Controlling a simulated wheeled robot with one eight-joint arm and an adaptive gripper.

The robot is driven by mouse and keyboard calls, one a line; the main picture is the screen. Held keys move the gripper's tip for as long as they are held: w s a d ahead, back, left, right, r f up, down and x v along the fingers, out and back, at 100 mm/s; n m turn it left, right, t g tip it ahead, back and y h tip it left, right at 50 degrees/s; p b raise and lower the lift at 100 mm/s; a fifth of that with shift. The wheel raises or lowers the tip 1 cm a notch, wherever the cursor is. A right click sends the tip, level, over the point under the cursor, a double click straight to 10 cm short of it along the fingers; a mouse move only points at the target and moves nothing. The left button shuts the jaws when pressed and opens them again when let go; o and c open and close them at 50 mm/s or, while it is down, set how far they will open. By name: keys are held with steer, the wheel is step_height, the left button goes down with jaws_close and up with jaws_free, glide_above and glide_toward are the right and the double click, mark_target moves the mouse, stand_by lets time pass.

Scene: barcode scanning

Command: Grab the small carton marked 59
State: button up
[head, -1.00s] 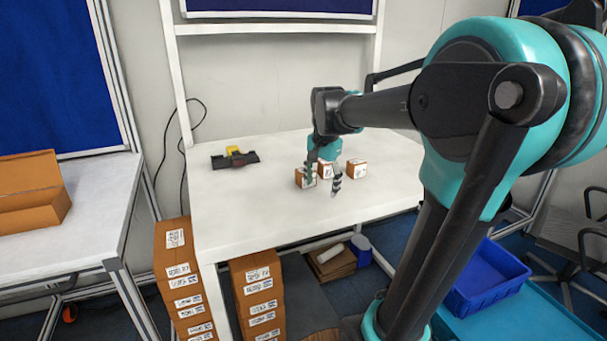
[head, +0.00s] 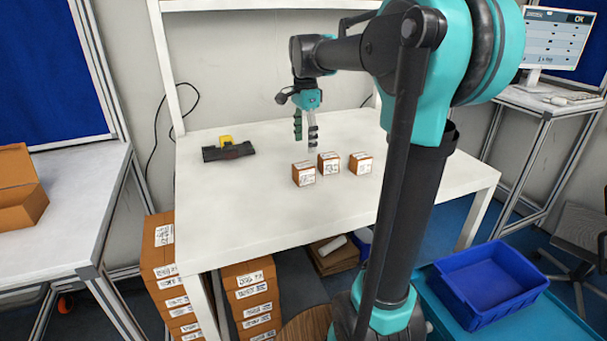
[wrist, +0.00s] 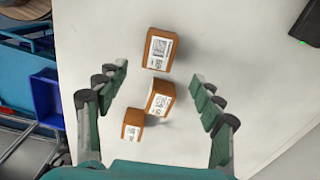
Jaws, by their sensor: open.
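Three small brown cartons with white printed labels stand on the white table: a left carton (head: 303,174), a middle carton (head: 329,163) and a right carton (head: 360,163). The print is too small to tell which is marked 59. The wrist view shows an upper carton (wrist: 160,50), a central carton (wrist: 160,97) and a lower, smaller-looking carton (wrist: 132,124). My gripper (head: 305,134) is open and empty, pointing down above the table, apart from the cartons and behind them in the head view. In the wrist view the cartons appear between its spread fingers (wrist: 159,77).
A black device with a yellow part (head: 228,149) lies at the table's left. The white table (head: 240,210) is clear around the cartons. A blue bin (head: 488,277) stands at the lower right. Stacked brown boxes (head: 250,290) stand under the table's front.

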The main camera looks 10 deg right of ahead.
mark_target(304, 166)
step_height(304, 166, down, 4)
steer(key=shift+f, duration=0.2)
steer(key=shift+s+a+f, duration=0.1)
steer(key=shift+f, duration=1.25)
steer(key=shift+s+a+f, duration=0.1)
steer(key=shift+f, duration=1.2)
steer(key=c, duration=1.4)
steer(key=shift+r, duration=0.1)
